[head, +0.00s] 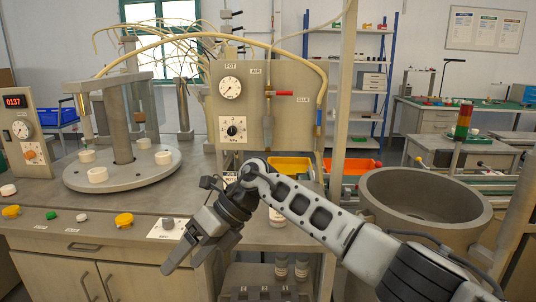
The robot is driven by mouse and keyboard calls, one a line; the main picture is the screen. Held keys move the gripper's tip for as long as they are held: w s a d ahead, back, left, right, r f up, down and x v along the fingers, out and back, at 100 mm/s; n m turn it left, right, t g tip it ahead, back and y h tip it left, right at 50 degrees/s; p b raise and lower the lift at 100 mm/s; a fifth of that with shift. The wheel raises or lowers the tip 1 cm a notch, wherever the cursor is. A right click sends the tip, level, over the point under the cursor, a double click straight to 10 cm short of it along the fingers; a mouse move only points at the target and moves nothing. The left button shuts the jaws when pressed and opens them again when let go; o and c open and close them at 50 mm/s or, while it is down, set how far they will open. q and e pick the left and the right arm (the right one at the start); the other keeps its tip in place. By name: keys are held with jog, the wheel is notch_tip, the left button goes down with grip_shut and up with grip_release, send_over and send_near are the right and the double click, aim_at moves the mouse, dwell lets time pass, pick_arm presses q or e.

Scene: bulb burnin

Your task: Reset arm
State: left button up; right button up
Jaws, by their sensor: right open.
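My right gripper (203,245) is at the end of my right arm (318,212), which comes in from the lower right. It hangs in front of the bench's front edge, pointing down and left. Its two fingers are apart, and nothing shows between them. My left gripper is not in the head view.
A bench (95,215) carries a round turntable (125,172) with white sockets, yellow and green knobs, and a gauge panel (265,105). A large round bowl (425,200) stands at the right. Yellow (290,167) and orange (350,166) bins sit behind my arm.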

jog(key=s+a+m+y, duration=0.4)
jog(key=a+y, duration=0.1)
jog(key=y, duration=0.2)
jog(key=w+d+f+m+t+h, duration=0.1)
jog(key=d+f+m+t, duration=0.3)
jog(key=d+m+t, duration=0.75)
jog(key=w+d+f+m+t+h, duration=0.1)
jog(key=d+f+m+t, duration=0.5)
jog(key=m, duration=1)
jog(key=s+d+f+m+g+h, duration=0.3)
jog(key=s+d+f+m+h, duration=0.7)
jog(key=s+d+f+m, duration=0.4)
jog(key=s+d+f, duration=0.1)
jog(key=s+d, duration=0.1)
jog(key=s, duration=0.2)
